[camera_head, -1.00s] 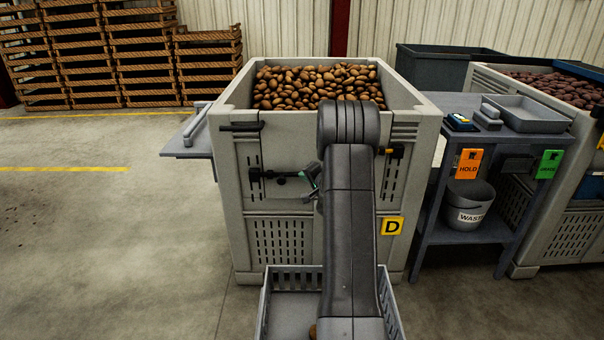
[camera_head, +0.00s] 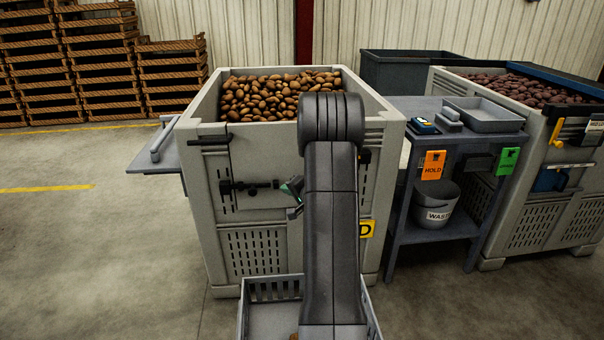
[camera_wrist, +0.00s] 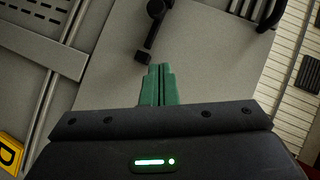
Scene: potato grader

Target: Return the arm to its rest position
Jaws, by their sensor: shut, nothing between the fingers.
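My arm stands up in the middle of the head view, in front of the large grey bin (camera_head: 256,190) marked D. My gripper (camera_head: 293,190) shows in part to the left of the arm, before the bin's front wall. In the wrist view my gripper (camera_wrist: 158,70) has its two green fingers together, with nothing between them. A black latch handle (camera_wrist: 150,35) on the bin front lies just beyond the fingertips; I cannot tell how far apart they are. The arm hides part of the bin's front.
Brown potatoes (camera_head: 270,97) fill the bin. A grey crate (camera_head: 270,290) sits low before me. At right are a grey table (camera_head: 400,165) with a tray (camera_head: 485,115), a waste bucket (camera_head: 436,205) and another bin (camera_head: 545,205) of reddish potatoes. Floor at left is clear.

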